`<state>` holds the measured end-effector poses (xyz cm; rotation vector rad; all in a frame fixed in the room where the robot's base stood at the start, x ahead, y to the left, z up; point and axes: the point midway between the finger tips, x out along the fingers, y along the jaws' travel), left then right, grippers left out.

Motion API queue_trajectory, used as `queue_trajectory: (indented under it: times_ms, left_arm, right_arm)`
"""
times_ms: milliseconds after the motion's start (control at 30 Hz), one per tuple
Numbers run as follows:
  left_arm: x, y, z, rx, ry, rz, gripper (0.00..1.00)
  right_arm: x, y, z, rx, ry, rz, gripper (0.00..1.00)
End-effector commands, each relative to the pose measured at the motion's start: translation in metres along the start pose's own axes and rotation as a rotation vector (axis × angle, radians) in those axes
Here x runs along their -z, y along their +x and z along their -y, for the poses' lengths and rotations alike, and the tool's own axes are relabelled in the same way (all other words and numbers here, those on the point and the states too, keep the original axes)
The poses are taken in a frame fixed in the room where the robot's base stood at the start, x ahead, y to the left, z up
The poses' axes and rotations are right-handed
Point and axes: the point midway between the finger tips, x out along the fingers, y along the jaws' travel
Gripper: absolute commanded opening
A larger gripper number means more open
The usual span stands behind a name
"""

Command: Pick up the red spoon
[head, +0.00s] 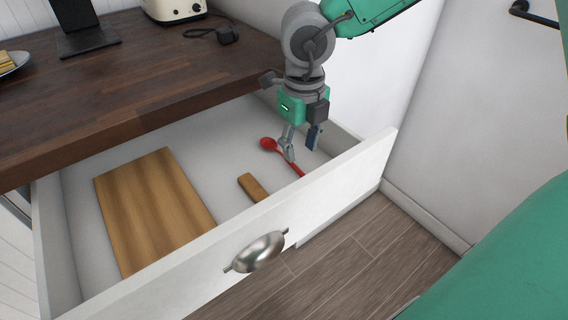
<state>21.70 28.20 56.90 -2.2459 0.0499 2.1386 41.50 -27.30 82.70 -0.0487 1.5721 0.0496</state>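The red spoon (268,144) lies in the open drawer, near its right end. Its round bowl points to the back left and its handle runs toward the drawer front. My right gripper (301,153) reaches down into the drawer at the spoon, with its two fingers spread apart. One finger overlaps the spoon just past the bowl and hides part of the handle; the other finger is to the right of the spoon. I cannot tell whether a finger touches it. The front wall hides the handle's end. My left gripper is not in view.
The white drawer (345,185) also holds a wooden cutting board (155,205) and a short wooden piece (252,187), partly hidden by the front wall. The dark wooden countertop (130,90) overhangs the drawer's back. A toaster (175,8) stands on it. A white wall is at right.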

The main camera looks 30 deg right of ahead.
Motion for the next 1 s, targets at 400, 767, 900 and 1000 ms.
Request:
queue_trajectory:
  times_ms: [400,767,900,1000]
  left_arm:
    - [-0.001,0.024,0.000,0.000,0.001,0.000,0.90]
    - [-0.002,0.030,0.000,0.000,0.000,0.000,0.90]
    - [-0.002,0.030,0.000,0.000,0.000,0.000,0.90]
    - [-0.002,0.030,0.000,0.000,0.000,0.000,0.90]
  right_arm:
    - [-0.003,0.041,-0.003,0.004,-0.002,-0.002,0.35]
    - [-0.003,0.059,-0.001,0.001,-0.001,0.000,0.35]
    - [-0.003,0.059,-0.001,0.001,-0.001,0.000,0.00]
    - [-0.003,0.059,-0.001,0.001,-0.001,-0.001,0.00]
